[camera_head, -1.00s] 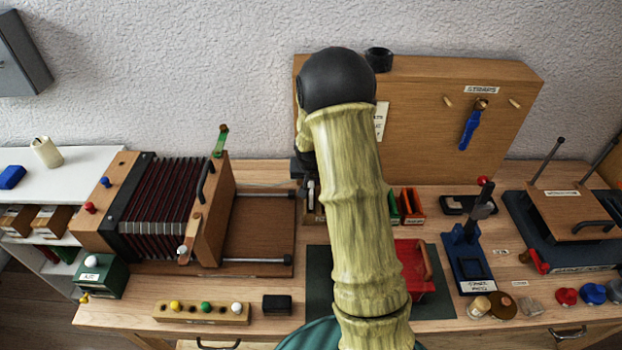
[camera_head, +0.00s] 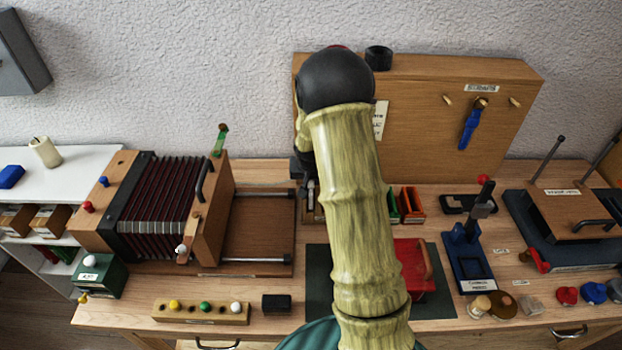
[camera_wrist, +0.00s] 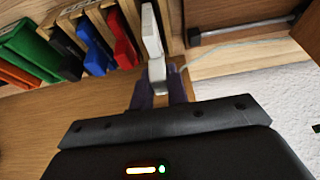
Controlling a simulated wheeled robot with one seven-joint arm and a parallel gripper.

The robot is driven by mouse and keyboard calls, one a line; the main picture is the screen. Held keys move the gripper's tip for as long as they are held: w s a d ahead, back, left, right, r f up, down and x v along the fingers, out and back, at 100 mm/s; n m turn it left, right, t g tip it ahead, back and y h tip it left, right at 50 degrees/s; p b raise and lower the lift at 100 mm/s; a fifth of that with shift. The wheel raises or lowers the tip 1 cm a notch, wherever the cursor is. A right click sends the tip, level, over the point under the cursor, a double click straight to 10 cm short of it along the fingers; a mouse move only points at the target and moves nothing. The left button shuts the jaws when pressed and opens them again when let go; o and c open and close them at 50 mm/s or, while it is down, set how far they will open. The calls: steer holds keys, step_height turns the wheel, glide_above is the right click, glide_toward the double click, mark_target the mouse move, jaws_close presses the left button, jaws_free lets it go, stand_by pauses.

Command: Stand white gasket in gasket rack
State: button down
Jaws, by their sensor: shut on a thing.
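The white gasket (camera_wrist: 151,38) is a pale, narrow piece seen edge-on in the wrist view. My gripper (camera_wrist: 159,84) is shut on its near end. The far part of the gasket is at the wooden gasket rack (camera_wrist: 104,8), beside a red gasket (camera_wrist: 121,42) and a blue gasket (camera_wrist: 92,46). I cannot tell whether the white gasket is seated in a slot or just above it.
Green (camera_wrist: 31,50) and orange (camera_wrist: 15,75) pieces stand left of the rack in the wrist view. A metal rod (camera_wrist: 240,26) lies to its right. In the head view, the bellows unit (camera_head: 160,205) is left of my arm, and a tall wooden strap board (camera_head: 425,110) stands behind.

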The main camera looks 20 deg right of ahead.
mark_target(311, 187)
steer(key=shift+f+b, duration=1.45)
steer(key=shift+f, duration=0.45)
stand_by(1.0)
stand_by(0.4)
steer(key=c, duration=1.1)
jaws_free()
steer(key=shift+o, duration=0.2)
steer(key=shift+r, duration=0.1)
steer(key=shift+r+p, duration=2.7)
steer(key=shift+r, duration=1)
